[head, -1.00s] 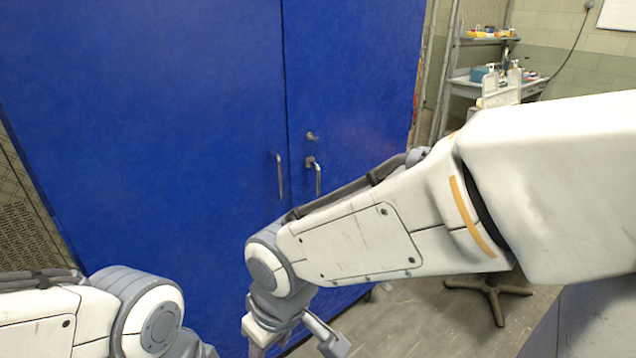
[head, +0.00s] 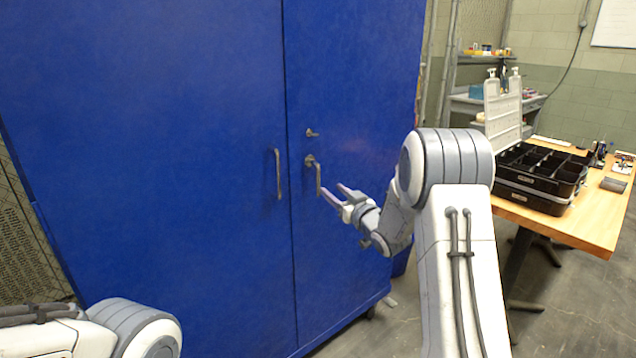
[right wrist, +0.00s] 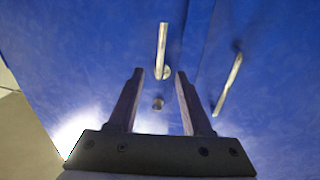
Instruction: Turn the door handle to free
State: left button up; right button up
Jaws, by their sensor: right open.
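The door handle (head: 318,178) is a metal lever on the right door of a blue cabinet (head: 180,120). It hangs down from its pivot. My right gripper (head: 331,190) is open and empty, just right of the lever's lower part, with its fingers pointing at the door. In the right wrist view the lever (right wrist: 162,45) lies beyond the gap between the fingertips (right wrist: 158,74), not gripped. Whether a fingertip touches it I cannot tell. My left gripper is out of view; only part of my left arm shows at lower left.
A fixed bar handle (head: 278,174) is on the left door, close left of the lever. A small lock knob (head: 312,133) sits above the lever. A wooden table (head: 590,225) with black organizer trays (head: 540,180) stands at right. Grey floor is open between cabinet and table.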

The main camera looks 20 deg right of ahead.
aim_at(319, 179)
jog(key=w, duration=0.3)
jog(key=w+a+p, duration=0.1)
jog(key=w, duration=0.5)
jog(key=shift+w+a, duration=0.3)
grip_shut()
dwell(1.0)
